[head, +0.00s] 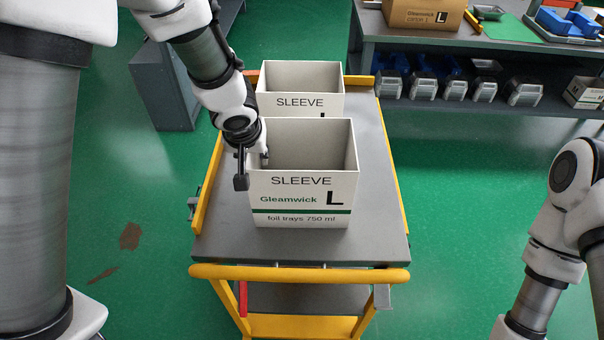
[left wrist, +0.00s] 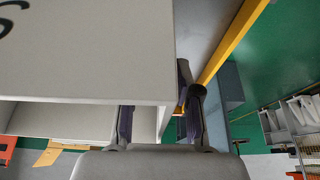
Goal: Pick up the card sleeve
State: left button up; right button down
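The front card sleeve (head: 300,205) is an open-topped white box marked "SLEEVE L Gleamwick" with a green stripe. It stands upright on the grey cart top. My left gripper (head: 252,169) is at its left wall, with one finger outside and the other inside the opening. In the left wrist view the sleeve (left wrist: 90,50) fills the upper left, and the fingers of my left gripper (left wrist: 160,120) straddle its side wall with gaps showing, so it looks open. The lower part of the inner finger is hidden by the sleeve. My right gripper is out of view.
A second white sleeve (head: 300,100) stands close behind the front one. The cart (head: 376,215) has yellow side rails and a yellow front handle (head: 300,273). A bench (head: 480,48) with a carton (head: 424,13) and trays is at the back right. The cart top right of the sleeves is clear.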

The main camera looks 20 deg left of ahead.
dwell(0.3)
pick_arm(q)
grip_shut()
